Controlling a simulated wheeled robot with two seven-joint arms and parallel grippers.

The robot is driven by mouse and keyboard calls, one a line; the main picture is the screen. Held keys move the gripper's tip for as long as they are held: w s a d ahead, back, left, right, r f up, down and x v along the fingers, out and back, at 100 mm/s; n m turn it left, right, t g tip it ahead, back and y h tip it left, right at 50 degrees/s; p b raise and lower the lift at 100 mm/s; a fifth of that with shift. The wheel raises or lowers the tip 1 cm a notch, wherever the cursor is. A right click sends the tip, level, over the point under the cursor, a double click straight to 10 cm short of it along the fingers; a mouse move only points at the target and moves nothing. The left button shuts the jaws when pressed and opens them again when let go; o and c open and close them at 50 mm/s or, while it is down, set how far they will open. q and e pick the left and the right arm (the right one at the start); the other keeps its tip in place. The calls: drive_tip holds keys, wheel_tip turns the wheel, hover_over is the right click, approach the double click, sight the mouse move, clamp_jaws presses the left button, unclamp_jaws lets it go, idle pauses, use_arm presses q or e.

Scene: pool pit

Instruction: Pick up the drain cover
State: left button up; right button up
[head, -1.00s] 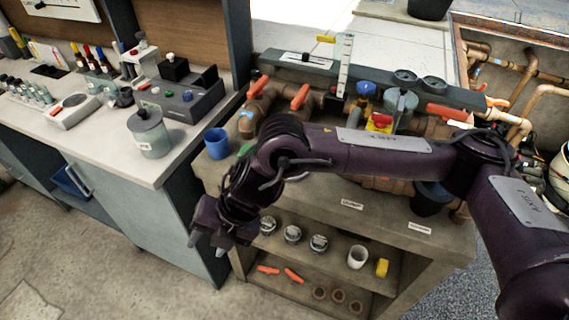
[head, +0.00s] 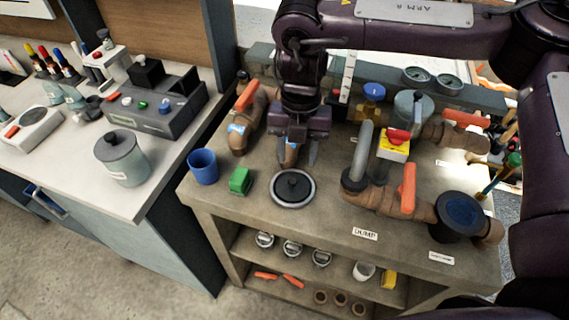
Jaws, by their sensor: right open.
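The drain cover (head: 293,188) is most likely the round dark disc with a light rim and a central knob, lying flat on the bench top near its front edge. My right gripper (head: 298,160) hangs above and just behind the disc, fingers pointing down. Its fingers are apart with nothing between them, and I see no contact with the disc. My left gripper is not in view.
A green block (head: 240,181) and a blue cup (head: 203,166) stand left of the disc. Pipes with an orange-handled valve (head: 408,187) and a yellow-and-red switch (head: 394,146) stand to the right. The bench (head: 330,218) is bare in front of the disc.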

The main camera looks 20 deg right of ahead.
sight(293, 180)
drive_tip(key=shift+f, duration=0.45)
drive_tip(key=shift+s+a+f+p, duration=0.1)
drive_tip(key=shift+s+f+p, duration=0.15)
drive_tip(key=shift+f, duration=0.3)
drive_tip(key=shift+s+a+f+p, duration=0.1)
drive_tip(key=shift+s+f+p, duration=0.1)
drive_tip(key=shift+f, duration=0.35)
drive_tip(key=f, duration=0.3)
drive_tip(key=shift+w+a+p, duration=0.15)
drive_tip(key=shift+a+p, duration=0.05)
drive_tip(key=shift+p, duration=0.2)
drive_tip(key=shift+f, duration=0.55)
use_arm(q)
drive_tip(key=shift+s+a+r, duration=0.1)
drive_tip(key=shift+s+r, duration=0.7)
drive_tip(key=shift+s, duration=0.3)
use_arm(e)
clamp_jaws()
